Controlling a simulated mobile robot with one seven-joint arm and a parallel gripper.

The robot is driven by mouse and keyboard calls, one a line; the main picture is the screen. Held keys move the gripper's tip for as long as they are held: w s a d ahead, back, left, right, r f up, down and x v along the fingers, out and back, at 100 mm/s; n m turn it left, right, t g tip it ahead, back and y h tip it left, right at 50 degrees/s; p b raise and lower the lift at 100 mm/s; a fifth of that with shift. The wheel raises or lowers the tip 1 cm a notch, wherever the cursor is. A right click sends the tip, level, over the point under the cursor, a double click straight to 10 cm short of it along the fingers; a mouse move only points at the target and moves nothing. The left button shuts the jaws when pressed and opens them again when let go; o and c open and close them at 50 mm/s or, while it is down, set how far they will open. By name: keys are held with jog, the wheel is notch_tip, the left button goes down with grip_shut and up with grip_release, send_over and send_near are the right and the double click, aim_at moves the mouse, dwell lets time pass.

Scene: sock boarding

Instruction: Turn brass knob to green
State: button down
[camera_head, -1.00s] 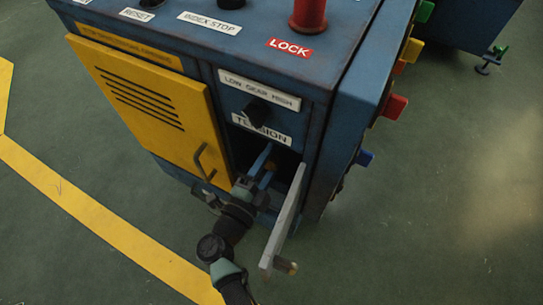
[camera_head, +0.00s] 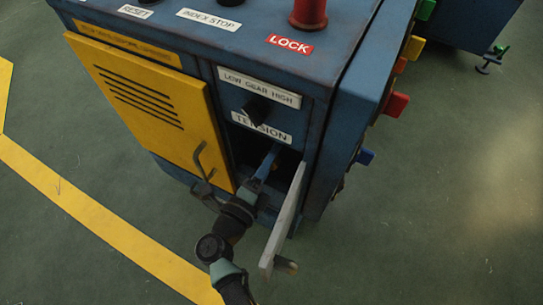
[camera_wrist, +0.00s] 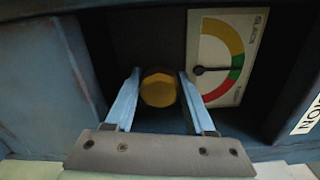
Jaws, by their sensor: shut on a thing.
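The brass knob (camera_wrist: 158,89) sits in the dark recess, centred between the two blue fingers of my gripper (camera_wrist: 158,83) in the wrist view. The fingers are shut on its left and right sides. To the right of the knob is a dial (camera_wrist: 213,40) with a yellow, green and red arc. Its black needle (camera_wrist: 215,69) lies nearly level, its tip at the green part of the arc. In the head view my gripper (camera_head: 266,166) reaches into the open compartment under the TENSION label (camera_head: 262,127); the knob is hidden there.
A pale open door (camera_head: 283,222) stands just right of my arm. A yellow louvred panel (camera_head: 150,105) with a dark handle (camera_head: 203,162) is close on the left. The compartment walls are near both sides of my gripper.

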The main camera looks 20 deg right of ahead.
jog(key=shift+c, duration=1.3)
grip_release()
jog(key=p+v, duration=0.3)
jog(key=v, duration=1)
